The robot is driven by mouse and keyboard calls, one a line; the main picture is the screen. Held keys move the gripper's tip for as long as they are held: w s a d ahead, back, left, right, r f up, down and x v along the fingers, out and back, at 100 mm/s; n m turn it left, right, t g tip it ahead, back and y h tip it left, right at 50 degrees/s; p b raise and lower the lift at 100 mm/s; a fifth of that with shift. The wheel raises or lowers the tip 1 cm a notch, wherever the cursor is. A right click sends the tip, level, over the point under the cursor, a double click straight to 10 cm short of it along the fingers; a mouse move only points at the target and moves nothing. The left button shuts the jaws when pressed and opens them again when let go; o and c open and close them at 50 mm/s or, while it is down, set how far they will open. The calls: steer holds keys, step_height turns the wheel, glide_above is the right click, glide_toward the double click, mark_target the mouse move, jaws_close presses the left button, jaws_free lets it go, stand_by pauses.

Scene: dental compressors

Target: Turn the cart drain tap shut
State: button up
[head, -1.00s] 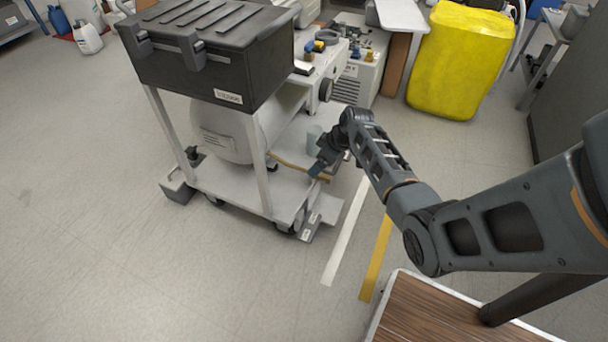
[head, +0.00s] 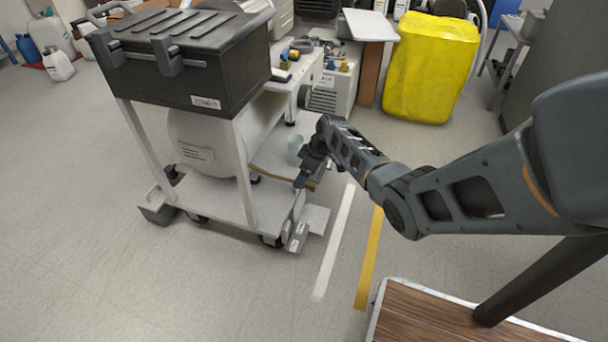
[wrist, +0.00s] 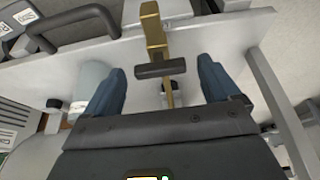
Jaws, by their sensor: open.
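The cart drain tap (wrist: 153,32) is brass and shows in the wrist view on a brass pipe, with a dark bar handle (wrist: 160,69) lying crosswise to the pipe. My gripper (wrist: 162,75) is open, its two blue fingers on either side of the handle with gaps to both. In the head view my gripper (head: 300,182) is at the right end of the cart's lower shelf (head: 215,197), where it hides the tap. Part of the brass pipe (head: 268,173) shows beside it. I cannot tell the depth between the fingertips and handle.
The cart carries a pale tank (head: 200,140) and a black case (head: 185,60) on top. A pale cylinder (wrist: 90,80) stands near the left finger in the wrist view. Grey wheel blocks (head: 298,236) sit by the wheels.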

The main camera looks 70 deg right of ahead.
steer(key=shift+c, duration=0.3)
steer(key=c, duration=1)
